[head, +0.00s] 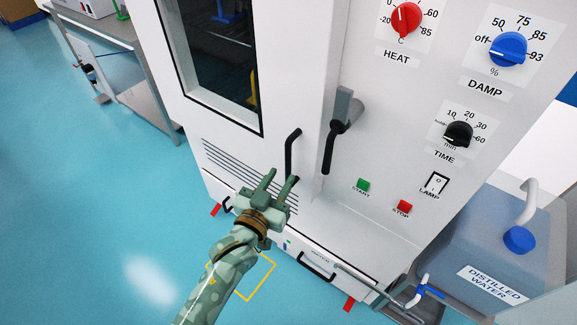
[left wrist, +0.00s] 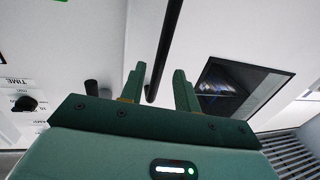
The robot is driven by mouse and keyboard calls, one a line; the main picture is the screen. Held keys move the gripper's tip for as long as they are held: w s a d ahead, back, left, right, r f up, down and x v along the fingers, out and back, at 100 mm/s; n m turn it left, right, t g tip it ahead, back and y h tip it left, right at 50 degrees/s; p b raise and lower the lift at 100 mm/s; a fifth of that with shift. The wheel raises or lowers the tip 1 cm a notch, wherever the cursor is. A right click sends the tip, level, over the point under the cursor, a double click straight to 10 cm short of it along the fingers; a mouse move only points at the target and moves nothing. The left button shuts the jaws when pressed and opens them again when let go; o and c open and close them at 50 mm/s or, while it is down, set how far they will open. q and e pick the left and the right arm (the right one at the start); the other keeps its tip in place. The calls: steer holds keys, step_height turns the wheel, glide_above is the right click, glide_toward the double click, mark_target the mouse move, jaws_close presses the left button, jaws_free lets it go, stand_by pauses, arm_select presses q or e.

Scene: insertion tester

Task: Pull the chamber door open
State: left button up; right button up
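The white chamber door (head: 302,60) has a dark window and looks closed against the cabinet. A black bar handle (head: 290,155) stands near its right edge. Right of it, a grey latch with a black lever (head: 328,148) points down. My left gripper (head: 282,177) is open at the lower end of the handle. In the left wrist view, the black handle (left wrist: 166,45) shows between the two spread fingers (left wrist: 158,88). I cannot tell how deep it sits between them, and no finger visibly touches it. The lever (left wrist: 91,92) appears left of the fingers. My right gripper is out of view.
The control panel has a red heat knob (head: 406,18), a blue damp knob (head: 508,49), and start (head: 362,185) and stop buttons. A distilled water tank (head: 470,235) stands at the right. A bench (head: 118,35) stands back left. The blue floor (head: 80,220) left of the chamber is clear.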

mark_target(286, 168)
arm_select(q)
steer(key=b+x, duration=0.1)
steer(key=x, duration=0.4)
steer(key=shift+w, duration=0.15)
steer(key=shift+c, duration=0.3)
jaws_close()
